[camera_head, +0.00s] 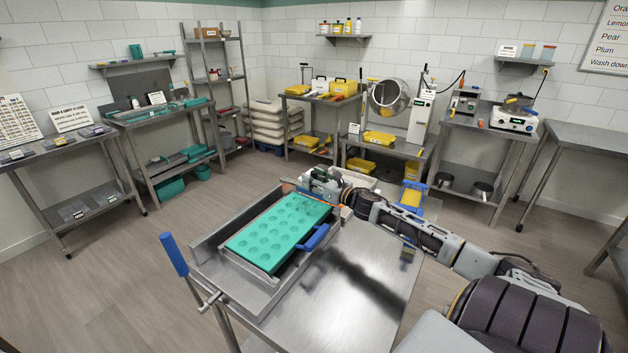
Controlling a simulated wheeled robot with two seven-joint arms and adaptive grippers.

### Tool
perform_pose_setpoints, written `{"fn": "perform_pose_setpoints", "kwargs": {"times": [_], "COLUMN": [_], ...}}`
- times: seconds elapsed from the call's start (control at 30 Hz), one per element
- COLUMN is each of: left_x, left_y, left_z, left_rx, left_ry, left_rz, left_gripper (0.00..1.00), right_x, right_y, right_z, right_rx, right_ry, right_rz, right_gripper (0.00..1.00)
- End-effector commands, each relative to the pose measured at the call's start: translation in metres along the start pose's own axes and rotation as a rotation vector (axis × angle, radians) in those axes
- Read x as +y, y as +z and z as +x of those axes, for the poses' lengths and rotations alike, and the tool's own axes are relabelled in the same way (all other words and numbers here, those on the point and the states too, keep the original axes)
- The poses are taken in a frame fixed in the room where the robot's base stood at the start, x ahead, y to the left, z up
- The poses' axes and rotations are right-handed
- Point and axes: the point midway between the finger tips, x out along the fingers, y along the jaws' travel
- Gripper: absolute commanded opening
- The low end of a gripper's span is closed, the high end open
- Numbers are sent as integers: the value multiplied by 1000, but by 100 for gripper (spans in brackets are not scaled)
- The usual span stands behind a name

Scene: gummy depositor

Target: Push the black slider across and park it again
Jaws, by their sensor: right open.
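My right gripper (314,184) reaches in from the right and is open at the far end of the steel bench machine (208,270). Its fingers are small and partly merged with the parts around them. A teal mould tray (280,232) with rows of round cavities lies in the machine's frame, nearer than the gripper. A blue handle (315,238) sticks out at the tray's right side. I cannot make out the black slider; the gripper and wrist cover part of the machine's far end. My left gripper is not in view.
A blue-gripped lever (174,254) stands at the machine's near left corner. Behind, across open floor, stand a bench with yellow bins (380,138) and a round steel drum (391,95).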

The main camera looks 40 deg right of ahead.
Motion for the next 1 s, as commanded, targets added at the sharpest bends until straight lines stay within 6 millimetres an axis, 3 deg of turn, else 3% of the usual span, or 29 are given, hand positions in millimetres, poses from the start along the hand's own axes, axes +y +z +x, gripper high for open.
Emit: {"fn": "perform_pose_setpoints", "kwargs": {"times": [0.2,0.53,1.0], "left_x": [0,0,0], "left_y": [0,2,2], "left_z": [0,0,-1], "left_rx": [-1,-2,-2], "left_ry": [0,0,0], "left_rz": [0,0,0], "left_gripper": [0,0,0], "right_x": [0,0,2], "right_y": [0,0,0], "right_z": [0,0,0], "right_rx": [0,0,0], "right_ry": [0,0,1], "right_rz": [0,0,1], "right_gripper": [43,1,0]}}
